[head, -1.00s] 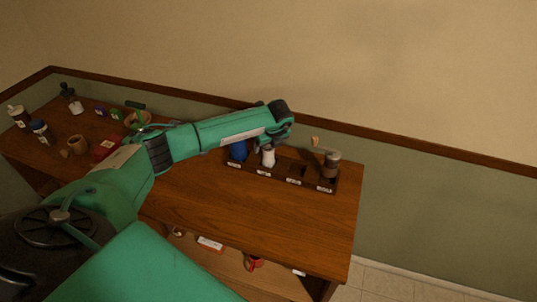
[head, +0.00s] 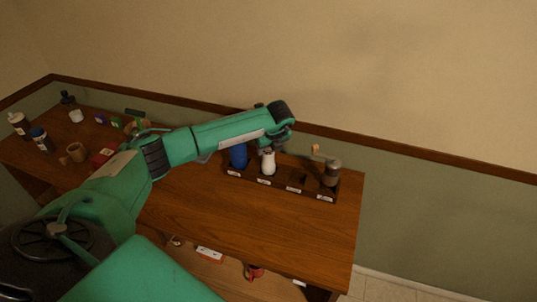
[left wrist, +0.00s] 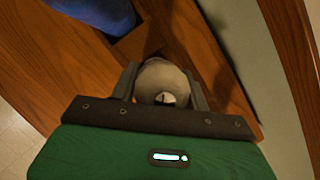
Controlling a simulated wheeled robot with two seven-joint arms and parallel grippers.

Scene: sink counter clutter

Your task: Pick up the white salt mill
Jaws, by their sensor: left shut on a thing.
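The white salt mill (head: 268,163) stands upright in a slot of the dark labelled rack (head: 279,184) on the wooden counter. My left gripper (left wrist: 163,85) is over it, with one finger on each side of its top, shut on it. In the left wrist view the mill's pale round top (left wrist: 162,78) shows between the fingers. My right gripper is not in view.
A blue object (head: 238,156) stands left of the mill in the rack. A grinder with a crank (head: 331,172) stands at the rack's right end. Several jars and boxes, including a red box (head: 103,157), are at the counter's left. The front right is clear.

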